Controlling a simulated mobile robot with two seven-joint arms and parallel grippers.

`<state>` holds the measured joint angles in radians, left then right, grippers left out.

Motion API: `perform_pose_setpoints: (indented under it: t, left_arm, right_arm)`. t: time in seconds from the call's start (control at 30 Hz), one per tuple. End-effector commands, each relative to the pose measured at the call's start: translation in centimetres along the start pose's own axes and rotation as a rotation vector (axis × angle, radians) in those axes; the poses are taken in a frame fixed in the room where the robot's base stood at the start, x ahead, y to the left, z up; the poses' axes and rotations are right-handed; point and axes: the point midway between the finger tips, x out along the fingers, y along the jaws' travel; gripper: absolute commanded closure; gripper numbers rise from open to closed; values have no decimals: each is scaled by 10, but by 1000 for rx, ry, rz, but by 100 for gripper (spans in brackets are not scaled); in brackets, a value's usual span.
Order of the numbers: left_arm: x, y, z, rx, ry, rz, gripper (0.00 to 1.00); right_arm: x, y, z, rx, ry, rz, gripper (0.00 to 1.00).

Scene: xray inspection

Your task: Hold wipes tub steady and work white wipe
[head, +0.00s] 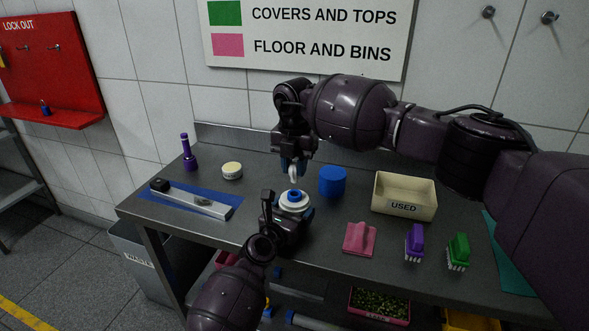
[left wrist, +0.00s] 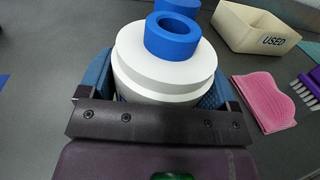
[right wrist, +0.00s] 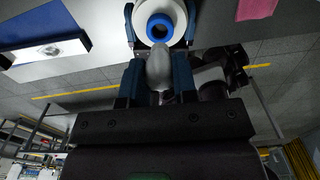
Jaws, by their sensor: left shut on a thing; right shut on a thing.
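The white wipes tub (head: 291,208) stands upright on the grey bench with a blue ring (head: 294,195) on its top. In the left wrist view the tub (left wrist: 150,72) sits between the blue fingers of my left gripper (left wrist: 158,85), which is shut on its sides. The white wipe (head: 294,173) hangs in my right gripper (head: 293,164), above the tub. In the right wrist view the wipe (right wrist: 160,70) is a pale rounded bunch between the fingers, close to the blue ring (right wrist: 158,22). I cannot tell whether the wipe's lower end still touches the ring.
A blue cylinder (head: 333,182) stands right of the tub, with the USED bin (head: 386,211) beyond it. A pink pad (head: 359,239), purple brush (head: 414,243) and green brush (head: 458,250) lie at front right. A blue mat (head: 222,191), purple bottle (head: 188,154) and round pot (head: 232,170) are left.

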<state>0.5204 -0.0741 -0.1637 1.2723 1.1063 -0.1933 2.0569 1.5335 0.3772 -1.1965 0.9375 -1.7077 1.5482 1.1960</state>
Motion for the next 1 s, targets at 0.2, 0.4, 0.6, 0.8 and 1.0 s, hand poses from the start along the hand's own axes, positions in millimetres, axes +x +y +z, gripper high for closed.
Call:
perform_pose_setpoints:
  t: [0.2, 0.4, 0.6, 0.8, 1.0]
  left_arm:
    - [0, 0, 0, 0, 0, 0, 43]
    - [0, 0, 0, 0, 0, 0, 43]
    - [0, 0, 0, 0, -1, 0, 0]
    - [0, 0, 0, 0, -1, 0, 0]
    - [-13, -1, 0, -4, -1, -1, 0]
  right_arm:
    - [-1, 0, 0, 0, 0, 0, 100]
    - [-1, 0, 0, 0, 0, 0, 100]
    - [-1, 0, 0, -1, 0, 0, 100]
    - [-1, 0, 0, -1, 0, 0, 100]
    - [-1, 0, 0, -1, 0, 0, 100]
